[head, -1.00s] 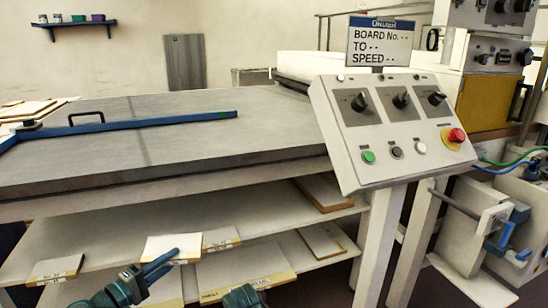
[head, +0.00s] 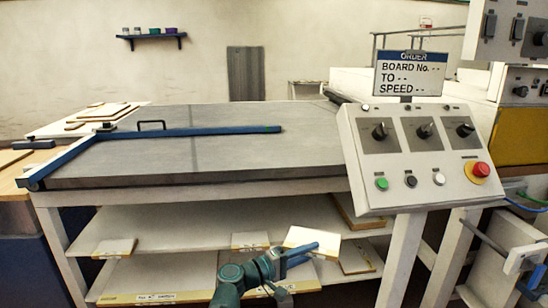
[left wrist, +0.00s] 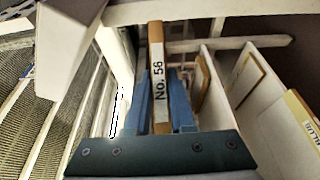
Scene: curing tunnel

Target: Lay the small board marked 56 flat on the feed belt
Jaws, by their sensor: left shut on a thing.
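The small board marked 56 (head: 312,239) is white on its face with a yellowish edge. My left gripper (head: 302,254) is shut on it, in front of the shelves under the feed table. In the left wrist view the board (left wrist: 157,80) is seen edge-on between the blue fingers (left wrist: 163,110), its "No. 56" label readable. The feed belt (head: 240,150) is the flat grey surface above and behind the gripper, bare apart from a blue bar (head: 200,132). My right gripper is not in view.
The control panel (head: 415,160) on its post stands right of the belt, close to the held board. An order sign (head: 410,73) rises above it. Other boards lie on the shelves, including one at left (head: 115,246) and one in the middle (head: 250,240).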

